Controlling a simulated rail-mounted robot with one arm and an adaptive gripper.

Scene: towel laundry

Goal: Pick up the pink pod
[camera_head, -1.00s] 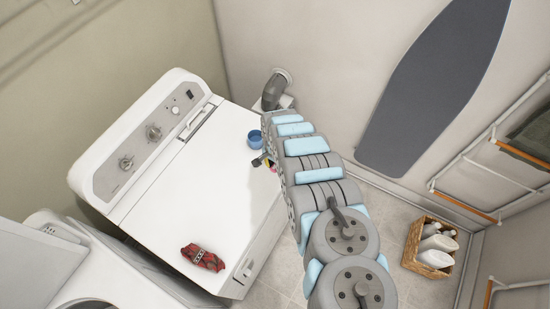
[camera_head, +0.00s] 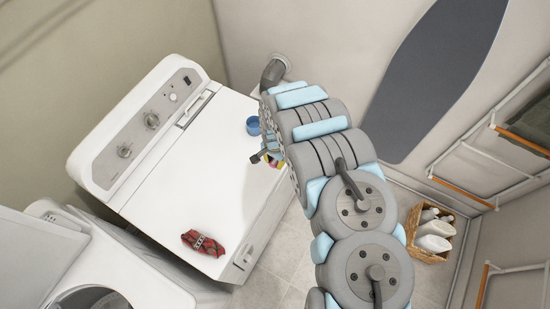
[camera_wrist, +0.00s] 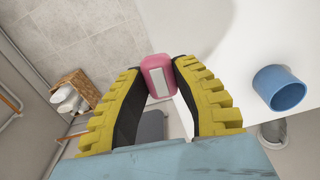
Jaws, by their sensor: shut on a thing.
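The pink pod (camera_wrist: 158,78) is a small rounded pink block with a pale label. In the wrist view it sits between the fingertips of my gripper (camera_wrist: 159,70), which has yellow ribbed fingers with dark inner pads. The gripper is shut on it. In the head view, my gripper (camera_head: 267,157) is small and partly hidden by my arm, near the right edge of the white washer top (camera_head: 195,185). Only a speck of pink shows there. I cannot tell the pod's height above the surface.
A blue cup (camera_head: 253,126) stands close by on the washer top; it also shows in the wrist view (camera_wrist: 279,88). A red wrapped item (camera_head: 204,243) lies near the washer's front edge. A wicker basket of bottles (camera_head: 432,236) stands on the floor at right.

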